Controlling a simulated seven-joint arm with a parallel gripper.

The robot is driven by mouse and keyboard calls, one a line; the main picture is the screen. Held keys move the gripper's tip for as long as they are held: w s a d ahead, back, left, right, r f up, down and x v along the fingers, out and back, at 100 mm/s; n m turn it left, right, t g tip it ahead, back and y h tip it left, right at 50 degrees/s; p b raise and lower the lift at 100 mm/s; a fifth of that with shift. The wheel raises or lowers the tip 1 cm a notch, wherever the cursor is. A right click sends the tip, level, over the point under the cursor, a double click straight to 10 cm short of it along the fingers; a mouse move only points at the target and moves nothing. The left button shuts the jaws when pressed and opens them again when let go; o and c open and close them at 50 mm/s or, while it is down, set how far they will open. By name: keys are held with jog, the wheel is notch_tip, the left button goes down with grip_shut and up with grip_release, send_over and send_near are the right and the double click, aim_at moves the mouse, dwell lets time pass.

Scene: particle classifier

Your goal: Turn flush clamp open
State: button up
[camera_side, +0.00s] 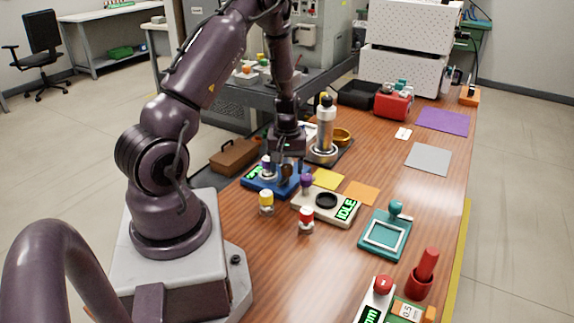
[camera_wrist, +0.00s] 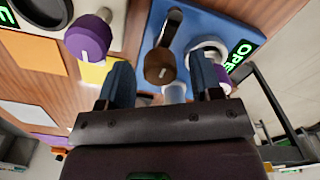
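The blue device (camera_side: 262,186) on the wooden bench shows a green display and lies beneath my gripper (camera_side: 287,167). In the wrist view, its blue base (camera_wrist: 196,22) carries a brown knob on a dark arm (camera_wrist: 160,66), which appears to be the flush clamp's handle. A pale ring (camera_wrist: 208,50) sits beside it. The green display (camera_wrist: 238,55) reads "OPE", its last part hidden. My gripper (camera_wrist: 162,72) has its two blue fingers apart, with the knob between them in the picture. Whether they touch it cannot be told.
A beige device (camera_side: 322,208) with an "IDLE" display and purple knob (camera_side: 306,182) stands close on the right. Yellow-topped (camera_side: 266,203) and red-topped (camera_side: 306,220) vials stand in front. A tall metal cylinder (camera_side: 325,130) rises behind. The right bench is partly clear.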

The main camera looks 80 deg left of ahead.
aim_at(284, 170)
jog(key=shift+r, duration=0.1)
notch_tip(284, 170, up, 13)
dwell(0.5)
dwell(0.3)
jog(key=s+d+r+m+t, duration=0.2)
jog(key=d+r+m, duration=0.5)
jog(key=d, duration=0.6)
jog(key=s+d+r+m+t, duration=0.3)
jog(key=d+r+m, duration=0.4)
jog(key=d, duration=0.7)
jog(key=shift+s+r+m+t, duration=0.3)
jog(key=shift+s+r, duration=0.4)
jog(key=shift+r, duration=0.25)
